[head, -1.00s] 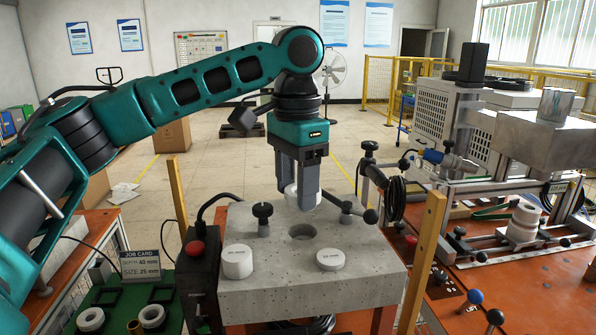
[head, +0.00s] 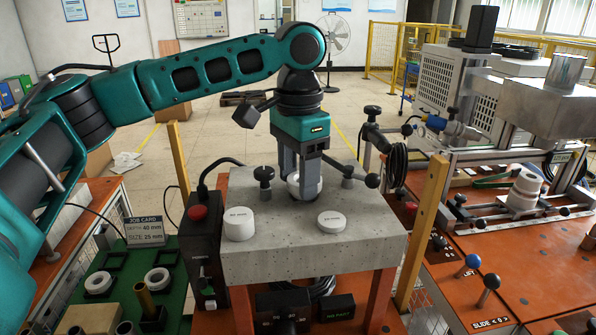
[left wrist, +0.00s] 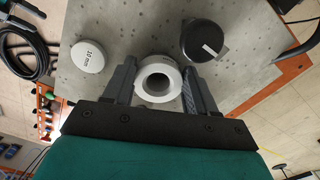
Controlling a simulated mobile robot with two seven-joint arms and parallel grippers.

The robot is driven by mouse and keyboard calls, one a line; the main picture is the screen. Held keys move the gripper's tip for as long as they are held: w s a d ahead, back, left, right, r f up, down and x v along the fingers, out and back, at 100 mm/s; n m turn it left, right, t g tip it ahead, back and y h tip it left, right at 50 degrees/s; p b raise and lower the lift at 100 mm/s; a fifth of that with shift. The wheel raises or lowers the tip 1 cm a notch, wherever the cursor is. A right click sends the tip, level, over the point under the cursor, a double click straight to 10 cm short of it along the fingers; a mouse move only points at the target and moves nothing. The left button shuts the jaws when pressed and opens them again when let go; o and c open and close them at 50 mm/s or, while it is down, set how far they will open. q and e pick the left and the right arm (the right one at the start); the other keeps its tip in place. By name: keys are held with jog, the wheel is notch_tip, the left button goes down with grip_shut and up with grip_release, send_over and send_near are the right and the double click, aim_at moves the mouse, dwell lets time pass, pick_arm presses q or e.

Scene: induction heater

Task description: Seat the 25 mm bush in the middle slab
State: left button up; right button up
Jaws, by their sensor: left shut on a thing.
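The middle slab (head: 285,262) is a grey speckled block on orange legs. My left gripper (head: 302,188) points down over it, shut on a white ring-shaped bush (head: 301,187). The left wrist view shows the bush (left wrist: 158,80) between the two fingers (left wrist: 157,88), its round bore facing the camera. The slab's hole is hidden behind the bush and fingers. The bush is at or just above the hole; I cannot tell how far in it sits. No size marking is readable on it. My right gripper is not in view.
A tall white plug (head: 239,225) and a flat white disc (head: 331,222) stand on the slab's front. The job card (head: 144,231) reads depth 40 mm, size 25 mm. White rings (head: 98,283) lie on a green tray.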

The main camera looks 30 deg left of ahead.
pick_arm(q)
jog(key=shift+f, duration=0.2)
jog(key=shift+f, duration=0.5)
jog(key=o, duration=1.2)
jog(key=shift+r, duration=0.1)
notch_tip(320, 180, up, 13)
jog(key=shift+f, duration=0.15)
dwell(0.4)
